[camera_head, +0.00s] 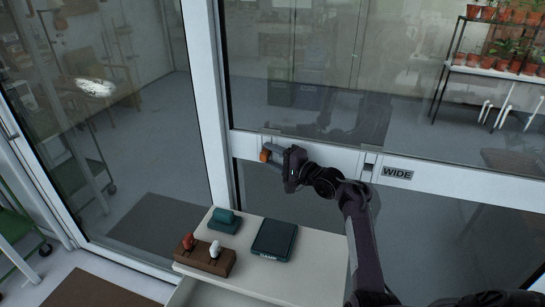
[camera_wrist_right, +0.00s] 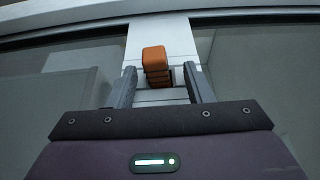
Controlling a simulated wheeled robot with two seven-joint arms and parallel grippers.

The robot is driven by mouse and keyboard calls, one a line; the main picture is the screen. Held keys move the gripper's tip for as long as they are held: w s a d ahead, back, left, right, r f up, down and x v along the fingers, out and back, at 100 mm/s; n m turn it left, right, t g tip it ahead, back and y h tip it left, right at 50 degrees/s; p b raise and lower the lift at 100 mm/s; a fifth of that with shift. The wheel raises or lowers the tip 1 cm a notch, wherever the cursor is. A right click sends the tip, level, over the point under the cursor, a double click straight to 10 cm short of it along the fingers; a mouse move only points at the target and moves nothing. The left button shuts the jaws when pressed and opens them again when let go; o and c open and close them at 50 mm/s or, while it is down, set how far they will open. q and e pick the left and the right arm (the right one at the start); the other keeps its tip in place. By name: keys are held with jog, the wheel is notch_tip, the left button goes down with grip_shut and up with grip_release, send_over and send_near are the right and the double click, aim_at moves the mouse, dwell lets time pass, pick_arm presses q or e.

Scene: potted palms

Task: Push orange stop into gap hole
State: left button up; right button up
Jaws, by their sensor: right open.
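The orange stop (camera_wrist_right: 155,60) shows in the right wrist view as a ribbed orange block at the white door rail, between and just beyond my fingertips. In the head view the orange stop (camera_head: 265,155) is a small patch at the left end of my right gripper (camera_head: 274,155). In the right wrist view my right gripper (camera_wrist_right: 163,85) is open, with one finger on each side of the block. I cannot tell whether the fingers touch it. A dark gap (camera_wrist_right: 172,77) shows beside the block's right side. My left gripper is not in view.
A white table (camera_head: 240,282) below holds a dark green box (camera_head: 274,240), a teal block (camera_head: 224,221) and a brown wooden holder (camera_head: 204,257) with pegs. The rail carries a "WIDE" label (camera_head: 397,173). Glass panels stand behind. A plant shelf (camera_head: 490,72) is at upper right.

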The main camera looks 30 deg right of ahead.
jog(key=b+v, duration=0.1)
jog(key=v, duration=0.6)
jog(key=shift+s+d, duration=0.15)
jog(key=shift+s, duration=0.2)
